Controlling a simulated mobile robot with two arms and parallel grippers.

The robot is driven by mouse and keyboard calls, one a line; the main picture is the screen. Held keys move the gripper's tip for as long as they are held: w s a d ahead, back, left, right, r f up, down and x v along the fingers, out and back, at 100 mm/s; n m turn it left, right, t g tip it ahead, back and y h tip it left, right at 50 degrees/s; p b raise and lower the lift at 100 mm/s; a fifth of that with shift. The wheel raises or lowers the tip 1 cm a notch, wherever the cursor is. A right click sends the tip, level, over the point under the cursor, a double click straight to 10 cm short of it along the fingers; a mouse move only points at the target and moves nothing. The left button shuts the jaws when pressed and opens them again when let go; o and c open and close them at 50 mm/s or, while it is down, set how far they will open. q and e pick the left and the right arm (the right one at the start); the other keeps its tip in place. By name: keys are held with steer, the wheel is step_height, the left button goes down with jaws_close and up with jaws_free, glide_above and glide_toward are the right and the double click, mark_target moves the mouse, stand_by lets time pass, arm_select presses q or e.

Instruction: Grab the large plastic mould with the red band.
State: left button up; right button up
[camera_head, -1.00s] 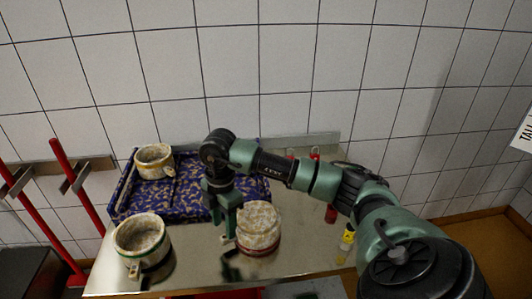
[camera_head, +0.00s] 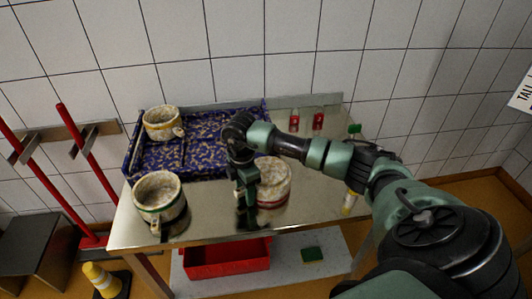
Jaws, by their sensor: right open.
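The mould with the red band (camera_head: 275,180) stands on the steel table, right of centre. It is pale and speckled, its top looks closed over, and the red band runs low around it. My right gripper (camera_head: 246,197) points down at its left side, covering part of its left edge. It is open with nothing seen between its fingers; I cannot tell whether it touches the mould. A mould with a green band (camera_head: 158,205) stands upright and open-topped at the table's front left. My left gripper is not in view.
A blue patterned tray (camera_head: 200,160) lies at the back left of the table (camera_head: 215,222), with another handled mould (camera_head: 160,122) in its back corner. Small red-labelled bottles (camera_head: 318,121) stand at the back right. A red bin (camera_head: 228,262) is on the shelf below.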

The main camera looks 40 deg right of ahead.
jaws_close()
steer(key=shift+r, duration=0.1)
